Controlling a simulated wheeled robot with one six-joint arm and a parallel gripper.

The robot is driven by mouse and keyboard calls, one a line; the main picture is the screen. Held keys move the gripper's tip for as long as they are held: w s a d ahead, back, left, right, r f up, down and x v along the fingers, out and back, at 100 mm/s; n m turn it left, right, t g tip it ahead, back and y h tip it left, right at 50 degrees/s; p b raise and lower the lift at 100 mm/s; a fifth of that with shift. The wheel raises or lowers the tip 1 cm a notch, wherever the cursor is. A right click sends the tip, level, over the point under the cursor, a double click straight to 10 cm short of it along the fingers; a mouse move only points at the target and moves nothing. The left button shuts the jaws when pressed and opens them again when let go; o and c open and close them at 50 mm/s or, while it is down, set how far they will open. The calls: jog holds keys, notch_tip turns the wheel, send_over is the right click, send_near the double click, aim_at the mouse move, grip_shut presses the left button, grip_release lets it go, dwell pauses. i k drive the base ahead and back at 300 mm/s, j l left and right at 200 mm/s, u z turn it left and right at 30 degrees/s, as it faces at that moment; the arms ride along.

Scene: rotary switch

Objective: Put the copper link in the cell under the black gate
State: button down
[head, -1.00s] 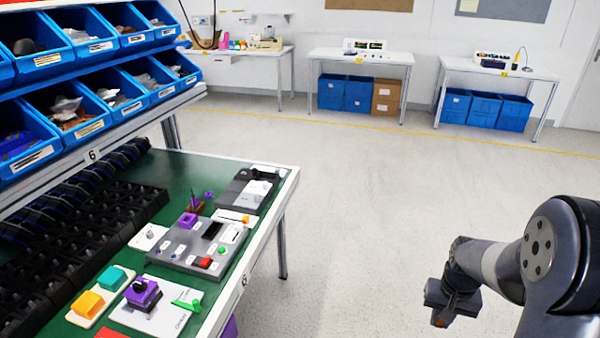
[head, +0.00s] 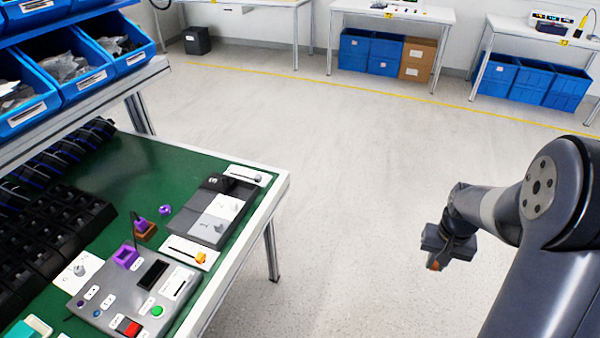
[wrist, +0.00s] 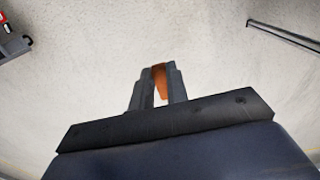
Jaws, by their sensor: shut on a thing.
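My gripper (head: 438,262) hangs over the open floor, right of the green bench and well apart from it. In the wrist view, its two fingers (wrist: 158,88) are shut on an orange-brown piece, the copper link (wrist: 159,78). A bit of the link (head: 433,265) also shows below my gripper in the head view. On the bench, a grey unit (head: 208,229) carries a white panel and a black raised part (head: 218,183) at its far end, which may be the black gate. I cannot make out a cell beneath it.
A grey control box (head: 112,292) with buttons and a slider plate (head: 191,252) with an orange knob are on the green bench (head: 165,165). A purple ring and small brown block lie near. Blue bins stand above left. Floor between bench and arm is clear.

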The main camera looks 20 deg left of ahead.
aim_at(241, 196)
jog(key=i+u, duration=0.3)
jog(key=i+l+u, duration=0.3)
jog(key=i, duration=0.25)
jog(key=i+l+u, duration=0.1)
jog(key=i+u, duration=0.15)
jog(key=i, duration=0.15)
jog(key=i+u, duration=0.15)
jog(key=u, duration=0.25)
jog(key=i+l+u, duration=0.15)
jog(key=u, duration=0.25)
jog(key=i+l+u, duration=0.1)
jog(key=u, duration=0.3)
jog(key=i+l+u, duration=0.2)
jog(key=u, duration=0.2)
jog(key=i+l+u, duration=0.15)
jog(key=u, duration=0.15)
jog(key=i+l+u, duration=0.25)
jog(key=l, duration=0.15)
jog(key=k, duration=0.1)
